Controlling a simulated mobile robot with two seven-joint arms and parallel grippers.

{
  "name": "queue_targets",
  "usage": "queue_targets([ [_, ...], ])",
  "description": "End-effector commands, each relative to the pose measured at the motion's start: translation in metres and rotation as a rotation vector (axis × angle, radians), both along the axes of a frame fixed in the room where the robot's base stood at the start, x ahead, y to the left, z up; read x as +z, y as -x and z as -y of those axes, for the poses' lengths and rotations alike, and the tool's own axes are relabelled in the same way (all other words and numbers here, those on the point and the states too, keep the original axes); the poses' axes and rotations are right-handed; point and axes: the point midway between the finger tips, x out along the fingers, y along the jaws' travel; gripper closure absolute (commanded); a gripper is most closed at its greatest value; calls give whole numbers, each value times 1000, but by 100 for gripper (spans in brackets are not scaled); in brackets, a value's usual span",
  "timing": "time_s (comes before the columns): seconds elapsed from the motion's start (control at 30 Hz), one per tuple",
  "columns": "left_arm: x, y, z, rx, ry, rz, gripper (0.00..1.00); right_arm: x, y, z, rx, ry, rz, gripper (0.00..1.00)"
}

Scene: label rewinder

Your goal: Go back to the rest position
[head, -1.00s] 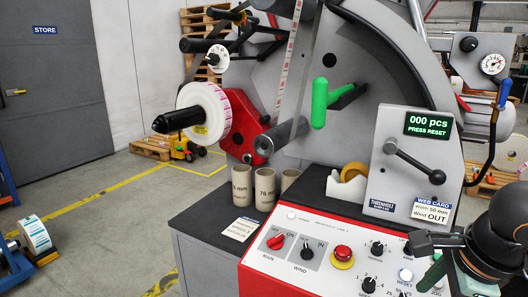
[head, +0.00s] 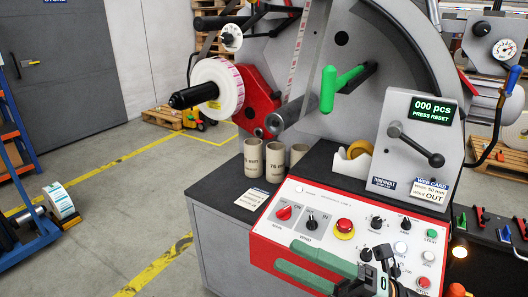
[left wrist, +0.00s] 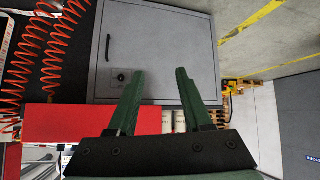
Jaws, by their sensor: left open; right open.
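My right gripper (head: 287,256) is in the head view at the bottom, in front of the red-and-white control panel (head: 312,197). Its two green fingers point left and are apart, with nothing between them. Whether it touches the panel I cannot tell. My left gripper (left wrist: 158,74) shows only in the left wrist view. Its two green fingers are spread wide and empty, in front of a grey cabinet door (left wrist: 155,45) with a black handle. The left gripper is not seen in the head view.
The label rewinder (head: 400,65) carries a white label roll (head: 228,88) on a black-tipped spindle. Cardboard cores (head: 275,162) stand on its dark top. Clear floor (head: 125,215) lies between. Orange coiled hoses (left wrist: 75,25) show in the left wrist view.

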Motion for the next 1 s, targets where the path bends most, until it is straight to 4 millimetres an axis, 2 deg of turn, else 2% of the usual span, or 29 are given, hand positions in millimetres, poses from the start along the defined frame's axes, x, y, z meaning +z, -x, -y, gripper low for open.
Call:
queue_targets([
  [0.07,10,3,-1,3,0,-4,50,-14,-26,18,-127,-170,-262,34],
  [0.13,15,5,-2,6,-1,-4,50,-43,-46,39,-248,-303,-497,34],
  [0.17,17,5,-3,8,-1,-4,50,-60,-52,49,-300,-356,-602,34],
  [0.2,20,6,-4,10,-2,-3,50,-86,-57,61,-370,-423,-742,34],
  [0.27,23,7,-6,13,-4,-4,50,-129,-56,78,-477,-512,-950,34],
  [0.3,25,8,-7,16,-6,-6,50,-158,-51,88,-541,-561,-1077,34],
  [0.37,27,9,-10,20,-10,-8,50,-200,-36,100,-630,-627,-1258,34],
  [0.4,28,9,-11,22,-12,-9,50,-227,-23,105,-686,-664,-1372,34],
  [0.5,32,9,-13,26,-14,-8,50,-283,16,114,-806,-735,-1616,34],
  [0.6,36,8,-13,27,-12,0,50,-321,54,116,-894,-783,-1801,34],
  [0.7,38,8,-13,28,-12,3,50,-344,82,116,-950,-810,-1920,34],
  [0.8,39,8,-13,28,-12,2,50,-354,96,115,-976,-822,-1980,34],
  [1.0,38,9,-13,28,-12,0,50,-357,99,114,-982,-824,-1992,34],
])
